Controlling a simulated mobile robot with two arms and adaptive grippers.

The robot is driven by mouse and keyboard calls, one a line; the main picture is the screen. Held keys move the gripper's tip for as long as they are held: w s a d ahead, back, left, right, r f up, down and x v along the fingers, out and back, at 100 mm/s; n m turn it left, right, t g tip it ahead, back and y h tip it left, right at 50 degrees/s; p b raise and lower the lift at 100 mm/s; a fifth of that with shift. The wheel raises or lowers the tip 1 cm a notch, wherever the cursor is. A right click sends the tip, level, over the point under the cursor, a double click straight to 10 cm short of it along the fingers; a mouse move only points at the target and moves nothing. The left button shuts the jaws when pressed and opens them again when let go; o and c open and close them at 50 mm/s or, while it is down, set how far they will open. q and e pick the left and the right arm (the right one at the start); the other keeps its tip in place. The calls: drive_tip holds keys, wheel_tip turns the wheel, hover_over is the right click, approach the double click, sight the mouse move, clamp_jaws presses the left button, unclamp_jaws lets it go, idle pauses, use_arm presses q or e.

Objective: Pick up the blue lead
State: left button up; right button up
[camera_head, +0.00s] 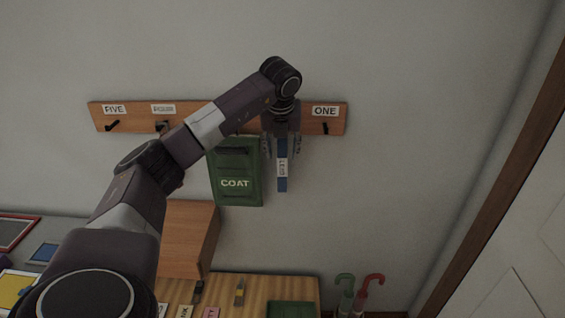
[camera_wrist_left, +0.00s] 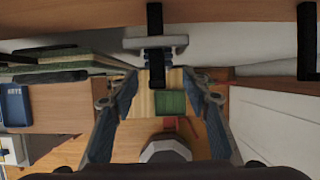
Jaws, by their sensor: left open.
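I cannot tell whether the fingers touch the lead. The arm hides part of the rail, and the gripper hides the lead's top. My right gripper is not in view.
A hook (camera_head: 325,128) under the ONE label is bare. Below stand a wooden bench (camera_head: 265,290), a wooden box (camera_head: 190,240) and umbrellas (camera_head: 358,295). The wall right of the rail is clear.

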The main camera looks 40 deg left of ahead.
sight(282, 156)
use_arm(q)
drive_tip(key=p+x, duration=0.2)
drive_tip(key=x, duration=0.2)
drive_tip(key=shift+w+a, duration=0.15)
drive_tip(key=shift+w+f, duration=0.1)
drive_tip(key=shift+f, duration=0.15)
drive_tip(key=c, duration=1)
drive_tip(key=shift+r, duration=0.1)
